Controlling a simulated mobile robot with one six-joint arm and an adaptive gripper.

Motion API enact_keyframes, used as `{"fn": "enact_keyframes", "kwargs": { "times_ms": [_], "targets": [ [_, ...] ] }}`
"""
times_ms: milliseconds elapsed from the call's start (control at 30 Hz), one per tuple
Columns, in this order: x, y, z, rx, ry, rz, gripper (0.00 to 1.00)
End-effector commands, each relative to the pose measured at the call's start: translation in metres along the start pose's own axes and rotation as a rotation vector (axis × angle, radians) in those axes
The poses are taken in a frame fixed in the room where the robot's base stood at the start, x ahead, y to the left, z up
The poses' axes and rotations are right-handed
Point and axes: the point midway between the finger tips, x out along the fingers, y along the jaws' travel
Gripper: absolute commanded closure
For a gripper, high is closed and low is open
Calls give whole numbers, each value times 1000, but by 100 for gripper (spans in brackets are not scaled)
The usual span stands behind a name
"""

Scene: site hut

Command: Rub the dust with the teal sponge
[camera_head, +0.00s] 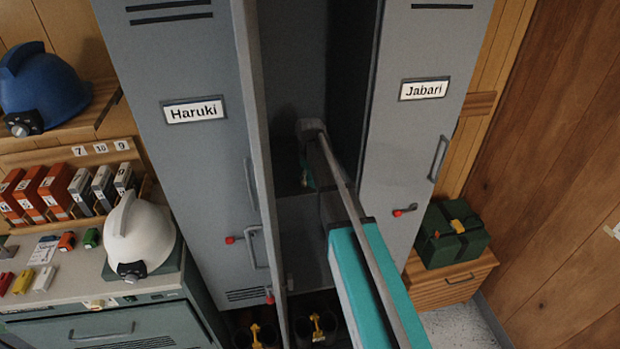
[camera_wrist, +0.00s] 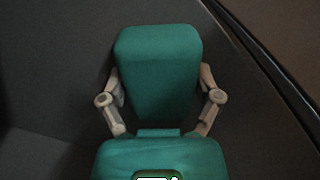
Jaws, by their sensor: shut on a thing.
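The teal sponge (camera_wrist: 158,70) fills the middle of the wrist view as a rounded block. My gripper (camera_wrist: 160,88) is shut on it, with one pale finger along each side. In the head view my arm reaches into the open middle locker (camera_head: 297,225), between the doors labelled Haruki and Jabari. There the gripper is mostly hidden by my own arm, and only a small teal patch shows low beside it. A dark grey surface lies behind the sponge in the wrist view. I cannot make out dust in either view, nor whether the sponge touches that surface.
The Haruki door (camera_head: 190,150) is left of the opening and the Jabari door (camera_head: 415,140) right of it. An upright panel edge (camera_head: 252,120) stands close left of my arm. Boots (camera_head: 315,328) stand low down. A white helmet (camera_head: 138,232) sits on the left cabinet.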

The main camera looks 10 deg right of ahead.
Motion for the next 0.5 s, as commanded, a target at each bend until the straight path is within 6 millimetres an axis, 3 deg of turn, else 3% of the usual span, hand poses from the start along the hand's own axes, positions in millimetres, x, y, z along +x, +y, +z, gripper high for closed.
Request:
{"fn": "enact_keyframes", "kwargs": {
  "times_ms": [500],
  "targets": [
    [2, 18, -18, 0, 0, 0, 56]
  ]
}}
